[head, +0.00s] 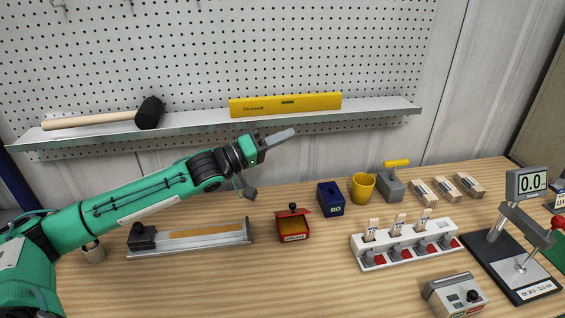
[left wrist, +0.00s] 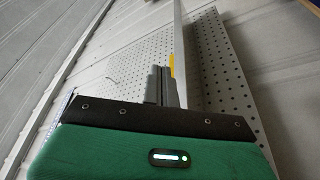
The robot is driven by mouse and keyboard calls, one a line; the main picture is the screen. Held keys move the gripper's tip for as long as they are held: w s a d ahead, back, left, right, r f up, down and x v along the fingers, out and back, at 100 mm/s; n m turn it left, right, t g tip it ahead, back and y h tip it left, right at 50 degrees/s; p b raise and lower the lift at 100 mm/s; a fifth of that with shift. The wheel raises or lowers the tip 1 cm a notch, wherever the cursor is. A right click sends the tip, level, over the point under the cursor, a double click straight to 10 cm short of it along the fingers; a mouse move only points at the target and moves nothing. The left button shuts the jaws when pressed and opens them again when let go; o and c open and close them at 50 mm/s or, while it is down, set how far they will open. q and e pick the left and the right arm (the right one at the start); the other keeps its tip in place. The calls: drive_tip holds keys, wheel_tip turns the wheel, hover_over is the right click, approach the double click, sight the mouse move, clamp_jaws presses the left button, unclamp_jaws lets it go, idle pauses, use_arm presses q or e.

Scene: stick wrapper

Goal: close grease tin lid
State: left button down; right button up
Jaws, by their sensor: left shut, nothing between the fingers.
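A small red tin (head: 294,232), which I take to be the grease tin, stands on the workbench near the middle of the head view. Its red lid (head: 292,212) with a dark knob appears raised at the back, and a brownish inside shows in front of it. My left gripper (head: 284,136) is shut and empty. It is raised well above the bench and above the tin, apart from it, pointing to the right. Its fingers also show in the left wrist view (left wrist: 163,86). The tin does not show in the left wrist view. My right gripper is not in view.
A blue box (head: 330,199) and yellow cup (head: 362,187) stand right of the tin. A long metal tray (head: 190,238) lies to its left. A white rack (head: 405,244) stands front right. A shelf (head: 210,124) behind holds a mallet (head: 100,117) and yellow level (head: 285,104).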

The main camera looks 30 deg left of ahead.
use_arm(q)
drive_tip(key=s+a+f+m+g+h+p, duration=0.1)
drive_tip(key=s+a+f+m+g+p, duration=0.2)
drive_tip(key=a+f+m+g, duration=0.65)
drive_tip(key=n+t+p, duration=0.1)
drive_tip(key=n+p, duration=0.1)
drive_tip(key=p, duration=0.1)
hover_over(282, 212)
wheel_tip(282, 212, down, 8)
drive_tip(key=shift+w+a+r, duration=0.1)
drive_tip(key=shift+a, duration=0.05)
drive_tip(key=shift+s+f, duration=0.3)
drive_tip(key=shift+f, duration=0.1)
drive_tip(key=shift+d+f, duration=0.2)
drive_tip(key=shift+d, duration=0.05)
